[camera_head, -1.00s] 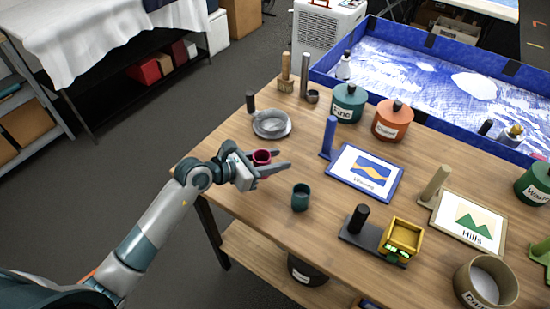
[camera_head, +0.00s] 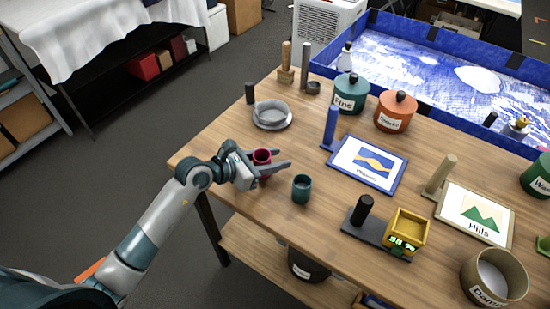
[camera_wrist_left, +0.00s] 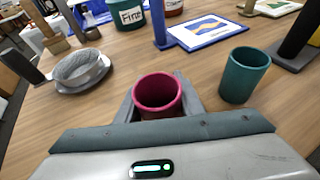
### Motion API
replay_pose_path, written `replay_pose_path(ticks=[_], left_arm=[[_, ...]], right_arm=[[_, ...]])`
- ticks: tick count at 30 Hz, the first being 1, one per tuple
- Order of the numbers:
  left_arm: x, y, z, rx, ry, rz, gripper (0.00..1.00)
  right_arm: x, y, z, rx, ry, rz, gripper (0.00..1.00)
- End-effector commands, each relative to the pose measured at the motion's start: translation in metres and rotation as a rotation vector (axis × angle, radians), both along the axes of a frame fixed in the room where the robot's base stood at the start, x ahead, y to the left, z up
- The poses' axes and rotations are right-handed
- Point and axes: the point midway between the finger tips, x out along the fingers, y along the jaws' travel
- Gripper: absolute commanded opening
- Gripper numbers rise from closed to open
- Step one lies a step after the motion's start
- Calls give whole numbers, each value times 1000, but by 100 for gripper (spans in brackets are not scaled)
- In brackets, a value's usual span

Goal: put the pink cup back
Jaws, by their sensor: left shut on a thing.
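The pink cup (camera_head: 262,157) is upright between the fingers of my left gripper (camera_head: 268,168), which is shut on it near the left front part of the wooden table. In the left wrist view the pink cup (camera_wrist_left: 158,93) shows its open rim between the two grey fingers (camera_wrist_left: 160,108); its inside looks empty. Whether its base touches the table is hard to tell. A teal cup (camera_head: 301,189) stands upright just right of the gripper, apart from it; it also shows in the left wrist view (camera_wrist_left: 243,76). My right gripper is not in view.
A grey sieve on a dish (camera_head: 272,116) stands behind the gripper. Lidded pots, teal (camera_head: 349,97) and orange (camera_head: 395,113), are farther back. A blue-framed picture (camera_head: 367,165) and a yellow box (camera_head: 406,233) lie to the right. Bare wood lies left of the gripper.

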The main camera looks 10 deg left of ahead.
Motion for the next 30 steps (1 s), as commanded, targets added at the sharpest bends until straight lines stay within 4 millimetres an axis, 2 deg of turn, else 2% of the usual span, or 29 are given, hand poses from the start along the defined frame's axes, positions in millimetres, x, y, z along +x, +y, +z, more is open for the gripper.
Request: replay_pose_path(ticks=[25,26,27,28,30], left_arm=[[0,0,-14,0,0,0,8],[0,0,-13,0,0,0,41],[0,0,-12,0,0,0,51],[0,0,-12,0,0,0,56],[0,0,-12,0,0,0,56]], right_arm=[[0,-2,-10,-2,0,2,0],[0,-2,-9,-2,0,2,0],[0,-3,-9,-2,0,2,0],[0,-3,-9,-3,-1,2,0],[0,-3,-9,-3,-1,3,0]])
